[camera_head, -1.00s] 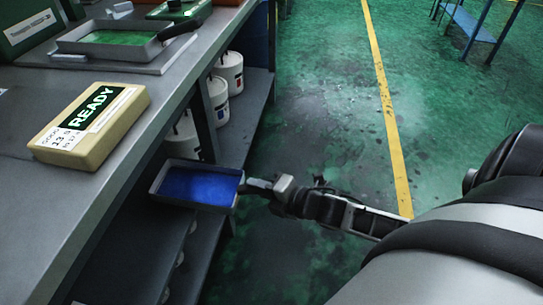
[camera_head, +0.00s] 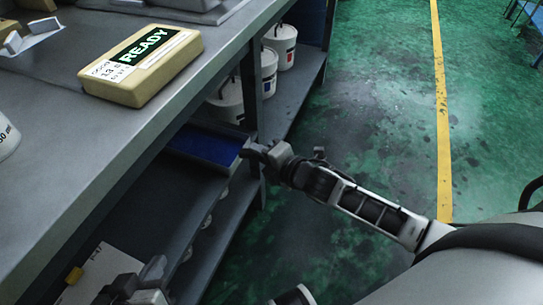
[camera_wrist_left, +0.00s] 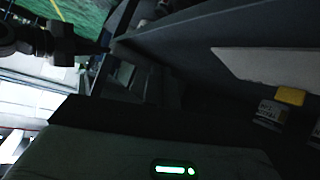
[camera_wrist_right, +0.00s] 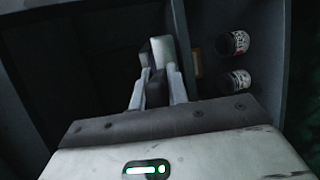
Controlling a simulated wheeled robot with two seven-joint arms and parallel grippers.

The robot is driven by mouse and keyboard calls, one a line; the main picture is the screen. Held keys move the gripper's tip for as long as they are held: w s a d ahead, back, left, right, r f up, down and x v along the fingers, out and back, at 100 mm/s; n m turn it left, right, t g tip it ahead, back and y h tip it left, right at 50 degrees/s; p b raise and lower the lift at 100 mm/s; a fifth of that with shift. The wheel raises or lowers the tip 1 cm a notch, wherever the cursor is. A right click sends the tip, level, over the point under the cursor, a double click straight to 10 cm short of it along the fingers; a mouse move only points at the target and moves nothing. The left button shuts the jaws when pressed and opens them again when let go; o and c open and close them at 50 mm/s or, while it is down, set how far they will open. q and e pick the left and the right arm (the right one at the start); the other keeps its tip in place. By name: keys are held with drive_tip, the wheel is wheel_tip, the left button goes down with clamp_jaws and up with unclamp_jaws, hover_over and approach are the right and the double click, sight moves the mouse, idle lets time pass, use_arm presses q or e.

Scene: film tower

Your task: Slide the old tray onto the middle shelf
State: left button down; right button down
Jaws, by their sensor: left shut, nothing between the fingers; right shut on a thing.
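The old tray (camera_head: 205,145), shallow with a grey rim and dark blue inside, is partly under the workbench top in the head view. Its far left part is hidden by the bench edge. My right gripper (camera_head: 258,154) is shut on the tray's handle at its outer right side. The middle shelf (camera_head: 170,195) is a dark board below the bench top; I cannot tell whether the tray touches it. My left gripper (camera_head: 128,292) is shut and empty at the bottom left, near the shelf's front. The right wrist view shows the right gripper's fingers (camera_wrist_right: 156,85) closed, in dim light.
A yellow READY box (camera_head: 142,65) sits on the bench top (camera_head: 60,130). A bench post (camera_head: 248,90) stands just beyond the tray. White buckets (camera_head: 280,45) stand on a shelf behind it. A pale sheet (camera_head: 105,270) lies low at left.

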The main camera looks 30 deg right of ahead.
sight(244, 150)
drive_tip(key=w+a, duration=0.3)
drive_tip(key=shift+w+f+b, duration=0.1)
drive_tip(key=shift+w+b, duration=0.1)
drive_tip(key=shift+b, duration=0.2)
drive_tip(key=shift+w+a+f, duration=0.1)
drive_tip(key=shift+w+a, duration=0.4)
drive_tip(key=shift+w, duration=0.1)
drive_tip(key=shift+w+a+b, duration=0.4)
drive_tip(key=shift+w+a, duration=0.05)
drive_tip(key=shift+w, duration=0.1)
drive_tip(key=shift+w+a, duration=0.35)
use_arm(q)
drive_tip(key=shift+w+d+r+t+h, duration=0.1)
drive_tip(key=shift+w+r+t+h, duration=0.05)
drive_tip(key=shift+r+t, duration=0.25)
drive_tip(key=shift+w+d+r+t+h, duration=0.15)
drive_tip(key=shift+r+t, duration=0.15)
drive_tip(key=shift+r, duration=0.2)
drive_tip(key=shift+f, duration=0.15)
use_arm(e)
drive_tip(key=c, duration=1.3)
unclamp_jaws()
use_arm(q)
drive_tip(key=shift+s, duration=0.1)
drive_tip(key=shift+f, duration=0.1)
use_arm(e)
drive_tip(key=shift+f, duration=0.15)
